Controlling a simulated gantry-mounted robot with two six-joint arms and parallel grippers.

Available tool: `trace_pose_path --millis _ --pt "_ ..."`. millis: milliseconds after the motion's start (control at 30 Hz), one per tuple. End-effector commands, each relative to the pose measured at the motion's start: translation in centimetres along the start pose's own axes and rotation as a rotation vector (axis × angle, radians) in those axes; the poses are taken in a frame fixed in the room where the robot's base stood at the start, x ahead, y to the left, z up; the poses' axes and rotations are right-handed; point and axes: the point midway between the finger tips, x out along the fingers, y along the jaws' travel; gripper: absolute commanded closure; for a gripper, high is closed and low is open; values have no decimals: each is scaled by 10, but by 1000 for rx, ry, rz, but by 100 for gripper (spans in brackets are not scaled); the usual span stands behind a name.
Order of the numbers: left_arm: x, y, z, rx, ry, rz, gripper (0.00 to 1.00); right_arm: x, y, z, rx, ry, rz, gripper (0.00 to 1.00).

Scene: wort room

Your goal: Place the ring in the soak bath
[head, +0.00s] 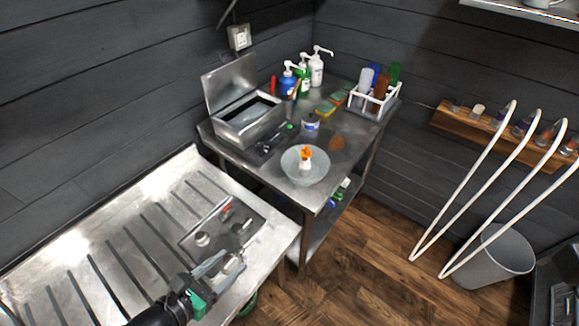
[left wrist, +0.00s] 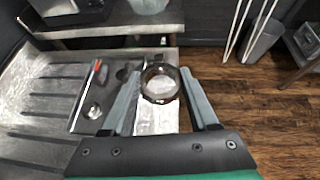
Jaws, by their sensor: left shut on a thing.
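My left gripper (head: 231,266) is shut on a metal ring, held over the front edge of the ribbed steel drainboard. In the left wrist view, the ring (left wrist: 159,83) sits upright between the fingertips (left wrist: 160,88), its opening facing the camera. An open steel box with a raised lid (head: 247,122), which looks like the soak bath, stands on the steel table beyond, well away from the gripper. Its inside looks dark, and its contents are hard to tell. My right gripper is not in view.
A dark tray (head: 215,245) with small metal parts lies on the drainboard (head: 75,245) beside the gripper. On the table stand a grey bowl (head: 292,174) with a white and orange object, pump bottles (head: 317,70) and a white bottle rack (head: 373,106).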

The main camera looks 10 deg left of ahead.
Motion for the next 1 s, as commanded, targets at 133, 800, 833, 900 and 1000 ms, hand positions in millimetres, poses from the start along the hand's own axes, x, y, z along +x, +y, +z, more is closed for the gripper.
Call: trace_pose_path --millis 133,800,833,900,1000 --pt "-36 2 43 -12 0 19 98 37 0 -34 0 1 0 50" --pt "-132 -8 162 -10 1 17 98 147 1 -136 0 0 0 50" --pt "-131 -8 161 -10 1 17 98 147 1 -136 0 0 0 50" --pt "-131 -7 160 -9 0 15 98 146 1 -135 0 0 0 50" --pt "-130 -6 165 0 -2 4 98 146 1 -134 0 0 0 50"
